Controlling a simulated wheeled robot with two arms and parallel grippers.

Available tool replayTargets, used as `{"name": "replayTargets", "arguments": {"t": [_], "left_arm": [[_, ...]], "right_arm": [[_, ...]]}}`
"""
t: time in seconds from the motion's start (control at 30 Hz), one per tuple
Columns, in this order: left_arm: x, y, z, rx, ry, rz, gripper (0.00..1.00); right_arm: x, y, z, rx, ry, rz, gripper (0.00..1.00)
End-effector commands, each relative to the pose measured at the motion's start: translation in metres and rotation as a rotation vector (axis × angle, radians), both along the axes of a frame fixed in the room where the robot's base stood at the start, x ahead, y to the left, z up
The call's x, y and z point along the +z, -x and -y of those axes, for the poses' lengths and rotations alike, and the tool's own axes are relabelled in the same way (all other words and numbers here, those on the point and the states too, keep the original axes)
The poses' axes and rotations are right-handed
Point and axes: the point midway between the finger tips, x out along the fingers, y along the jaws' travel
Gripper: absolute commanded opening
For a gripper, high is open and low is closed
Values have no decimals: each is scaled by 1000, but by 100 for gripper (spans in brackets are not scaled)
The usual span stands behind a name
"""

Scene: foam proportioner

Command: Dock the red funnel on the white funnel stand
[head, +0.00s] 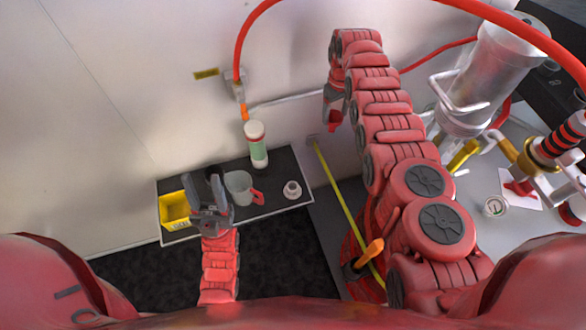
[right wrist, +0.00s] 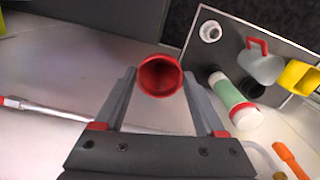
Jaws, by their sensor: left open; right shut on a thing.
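The red funnel (right wrist: 160,77) is between the fingertips of my right gripper (right wrist: 159,84), its round opening towards the right wrist camera. In the head view, my right gripper (head: 334,92) hangs from the arched arm near the wall. The funnel (head: 333,122) is below it, in the air and apart from the stand. The white funnel stand (head: 292,189), a small round piece with a hole, is on the right part of the dark tray. It also shows in the right wrist view (right wrist: 210,31). My left gripper (head: 210,190) is open above the tray's left part, beside the jug.
The dark tray (head: 282,165) also bears a jug (head: 238,183) with a red handle, a green bottle (head: 257,148) and a yellow bin (head: 173,208). A yellow hose (head: 335,182) runs right of the tray. A metal cylinder (head: 490,70) and valves stand at right.

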Motion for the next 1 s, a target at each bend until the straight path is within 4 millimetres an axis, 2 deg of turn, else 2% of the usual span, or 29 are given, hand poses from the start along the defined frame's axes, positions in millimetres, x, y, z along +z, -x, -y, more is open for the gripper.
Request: {"name": "replayTargets", "arguments": {"t": [0.73, 1.0], "left_arm": [[2, 0, 0, 0, 0, 0, 48], [2, 0, 0, 0, 0, 0, 48]], "right_arm": [[-6, 7, -6, 13, -11, 0, 20], [-12, 4, -15, 32, -20, 6, 20]]}}
